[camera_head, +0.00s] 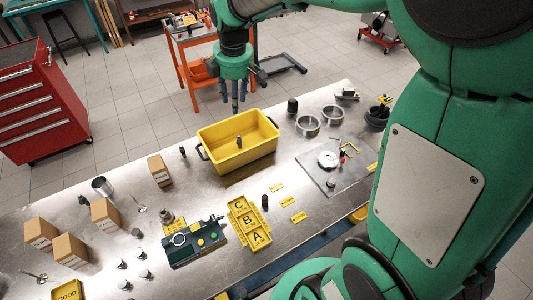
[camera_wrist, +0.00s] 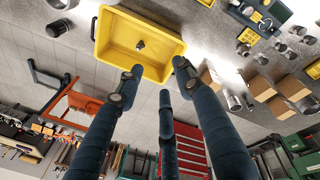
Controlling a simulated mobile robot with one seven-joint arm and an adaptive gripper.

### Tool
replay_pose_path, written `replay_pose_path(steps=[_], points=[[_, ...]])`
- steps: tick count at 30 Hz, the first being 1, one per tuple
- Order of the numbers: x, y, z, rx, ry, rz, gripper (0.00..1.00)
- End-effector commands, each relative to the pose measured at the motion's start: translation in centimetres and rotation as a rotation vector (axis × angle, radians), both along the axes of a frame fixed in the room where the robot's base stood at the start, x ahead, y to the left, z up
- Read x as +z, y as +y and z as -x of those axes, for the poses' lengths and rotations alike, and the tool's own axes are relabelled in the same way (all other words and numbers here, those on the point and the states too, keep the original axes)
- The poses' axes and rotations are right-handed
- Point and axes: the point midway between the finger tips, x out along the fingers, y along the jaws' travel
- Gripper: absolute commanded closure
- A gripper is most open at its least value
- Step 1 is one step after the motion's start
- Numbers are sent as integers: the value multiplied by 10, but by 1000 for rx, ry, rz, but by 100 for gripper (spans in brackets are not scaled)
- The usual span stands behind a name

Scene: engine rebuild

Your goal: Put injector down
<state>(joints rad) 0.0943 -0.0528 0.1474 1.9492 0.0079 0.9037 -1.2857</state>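A small grey, upright part (camera_head: 239,142), which looks like the injector, stands inside the yellow bin (camera_head: 207,152). The same part (camera_wrist: 140,45) shows in the wrist view near the middle of the yellow bin (camera_wrist: 108,30). My gripper (camera_head: 235,105) hangs above and behind the bin, fingers pointing down. In the wrist view, the dark fingers of my gripper (camera_wrist: 158,75) are spread apart with nothing between them. The part is apart from the fingers.
The bin stands on a metal workbench (camera_head: 115,235). Near it are cardboard boxes (camera_head: 160,170), metal bowls (camera_head: 307,125), a yellow A-B-C tray (camera_head: 233,204) and a dark green device (camera_head: 190,246). A red tool cabinet (camera_head: 45,100) and orange cart (camera_head: 187,70) stand behind.

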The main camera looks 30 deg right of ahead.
Motion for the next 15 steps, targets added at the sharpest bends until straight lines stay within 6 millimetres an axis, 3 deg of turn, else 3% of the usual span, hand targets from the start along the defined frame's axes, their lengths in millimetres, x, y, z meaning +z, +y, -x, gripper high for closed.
replay_pose_path(steps=[6, 15], points=[[36, 15, 56, -216, -64, -47, 63], [65, 32, 134, -516, -143, -139, 63]])
